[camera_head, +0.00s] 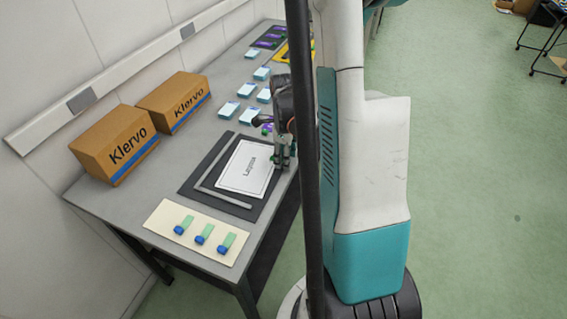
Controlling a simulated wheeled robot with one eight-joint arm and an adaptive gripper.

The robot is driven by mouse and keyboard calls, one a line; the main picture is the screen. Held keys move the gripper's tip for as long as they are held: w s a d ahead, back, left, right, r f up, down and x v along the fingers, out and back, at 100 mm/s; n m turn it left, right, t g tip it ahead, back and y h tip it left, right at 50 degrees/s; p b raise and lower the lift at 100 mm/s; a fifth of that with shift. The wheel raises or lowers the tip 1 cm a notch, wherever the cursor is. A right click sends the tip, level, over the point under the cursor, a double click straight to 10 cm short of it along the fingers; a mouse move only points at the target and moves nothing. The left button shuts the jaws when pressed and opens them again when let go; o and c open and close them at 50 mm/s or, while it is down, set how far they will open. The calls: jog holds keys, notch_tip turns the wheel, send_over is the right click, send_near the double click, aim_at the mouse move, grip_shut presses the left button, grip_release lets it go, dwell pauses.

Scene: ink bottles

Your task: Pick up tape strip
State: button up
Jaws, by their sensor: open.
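Three tape strips lie side by side on a cream card (161,214) at the near end of the table. Each looks green with a blue end: the left strip (187,221), the middle strip (207,230) and the right strip (229,239). My gripper (283,160) is open, over or beside the right edge of a white printed sheet (245,178), beyond the strips and apart from them. It is small and partly hidden by my own body, and I see nothing clearly between its fingers.
The sheet lies on a dark mat (204,169) with a grey angled bar (221,198). Two cardboard boxes, near (115,145) and far (174,101), stand along the wall. Several blue-white packs (262,73) lie farther back.

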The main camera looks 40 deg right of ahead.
jog(key=shift+r, duration=0.1)
jog(key=c, duration=0.8)
jog(key=shift+o, duration=0.2)
